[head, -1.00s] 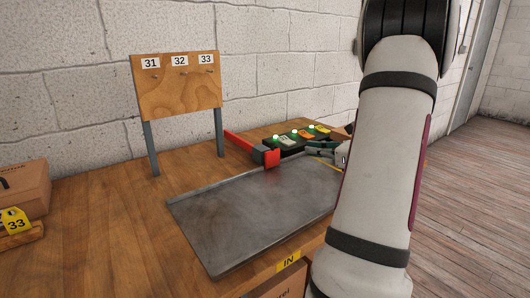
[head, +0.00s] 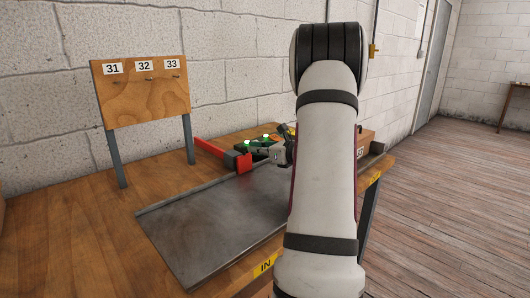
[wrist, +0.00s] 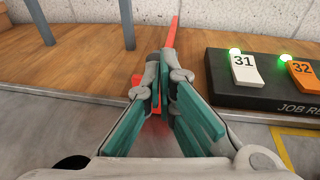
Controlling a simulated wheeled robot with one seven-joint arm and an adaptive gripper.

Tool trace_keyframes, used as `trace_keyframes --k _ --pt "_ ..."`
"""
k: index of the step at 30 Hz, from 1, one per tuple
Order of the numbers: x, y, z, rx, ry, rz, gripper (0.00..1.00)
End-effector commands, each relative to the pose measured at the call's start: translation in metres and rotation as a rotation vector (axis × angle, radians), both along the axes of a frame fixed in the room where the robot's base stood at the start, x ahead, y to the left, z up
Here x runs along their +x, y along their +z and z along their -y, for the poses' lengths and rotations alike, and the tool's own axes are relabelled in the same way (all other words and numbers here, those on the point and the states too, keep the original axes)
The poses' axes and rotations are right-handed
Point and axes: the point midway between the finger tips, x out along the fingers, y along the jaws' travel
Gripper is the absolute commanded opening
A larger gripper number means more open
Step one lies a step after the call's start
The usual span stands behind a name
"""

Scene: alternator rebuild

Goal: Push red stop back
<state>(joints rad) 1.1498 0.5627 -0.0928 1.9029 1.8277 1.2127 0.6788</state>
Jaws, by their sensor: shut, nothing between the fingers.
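The red stop is a red bar with a grey block and a red front plate (head: 244,162). It stands at the back edge of the grey metal tray (head: 205,225) in the head view. In the wrist view its red bar (wrist: 172,32) runs back toward the wall behind my fingertips. My gripper (wrist: 163,68) is shut and empty, its fingertips in front of the stop and hiding much of the block. In the head view my gripper (head: 272,155) is just right of the red plate. I cannot tell whether they touch.
A black job rack (wrist: 265,85) with lit green lamps and tags 31 and 32 stands close to the right of my gripper. A wooden board (head: 143,90) on two posts, numbered 31 to 33, stands left of the stop. The tray looks empty.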

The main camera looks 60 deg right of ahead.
Motion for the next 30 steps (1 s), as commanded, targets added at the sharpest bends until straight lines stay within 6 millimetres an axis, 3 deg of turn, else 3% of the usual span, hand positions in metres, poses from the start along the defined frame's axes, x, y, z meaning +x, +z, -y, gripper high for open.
trace_keyframes --k 14,21,30 --pt "0.007 -0.001 0.001 0.000 0.000 0.001 0.00" --pt "0.032 -0.002 0.006 -0.001 0.003 -0.001 0.00" --pt "0.034 -0.001 0.006 -0.001 0.002 0.000 0.00"
